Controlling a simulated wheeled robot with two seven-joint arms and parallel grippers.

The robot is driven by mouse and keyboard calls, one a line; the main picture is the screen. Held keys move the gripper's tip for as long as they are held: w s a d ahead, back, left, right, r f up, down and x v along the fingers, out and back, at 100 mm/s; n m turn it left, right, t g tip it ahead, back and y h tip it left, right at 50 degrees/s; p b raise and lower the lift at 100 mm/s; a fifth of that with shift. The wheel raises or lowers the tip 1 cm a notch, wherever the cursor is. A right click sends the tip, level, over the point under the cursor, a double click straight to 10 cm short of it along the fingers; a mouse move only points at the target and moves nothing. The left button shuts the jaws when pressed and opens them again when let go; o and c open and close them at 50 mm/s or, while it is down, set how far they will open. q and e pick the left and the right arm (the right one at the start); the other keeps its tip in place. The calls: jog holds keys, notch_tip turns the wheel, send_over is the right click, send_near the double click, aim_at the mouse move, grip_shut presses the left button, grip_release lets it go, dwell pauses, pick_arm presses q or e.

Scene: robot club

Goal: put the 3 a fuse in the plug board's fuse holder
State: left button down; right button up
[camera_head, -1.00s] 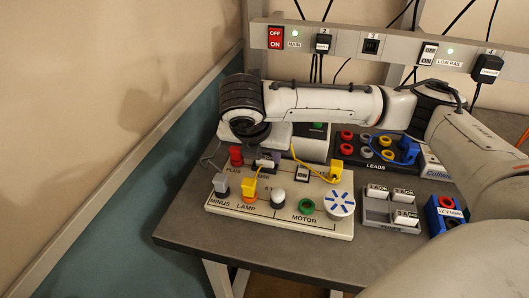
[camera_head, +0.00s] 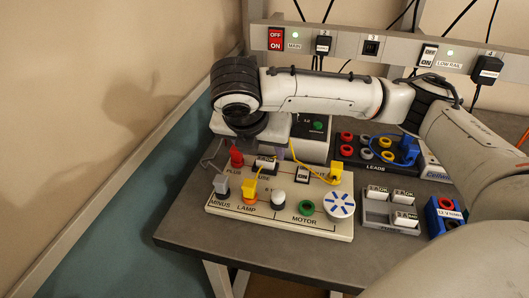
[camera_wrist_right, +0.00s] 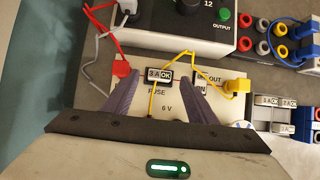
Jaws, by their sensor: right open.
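The 3 A fuse (camera_wrist_right: 158,76) is a white block marked "3 A OK". It sits in the dark fuse holder above the FUSE label on the white plug board (camera_wrist_right: 190,109), and also shows in the head view (camera_head: 266,162). How deep it sits I cannot tell. My right gripper (camera_wrist_right: 160,84) is open above the board, its two dark fingers apart on either side of the fuse, with clear gaps to it in the wrist view. In the head view the wrist hides part of the board's back. My left gripper is in neither view.
A red plug (camera_head: 237,157) stands left of the fuse and a yellow plug (camera_head: 336,171) to the right, with a yellow lead arching between. A grey tray (camera_head: 378,219) holds white fuses. The power supply (camera_wrist_right: 190,35) is behind; a leads rack (camera_head: 350,160) stands behind the tray.

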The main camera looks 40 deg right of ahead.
jog(key=p+v, duration=0.2)
jog(key=v, duration=0.6)
jog(key=shift+r, duration=0.1)
jog(key=shift+c, duration=0.4)
dwell(1.1)
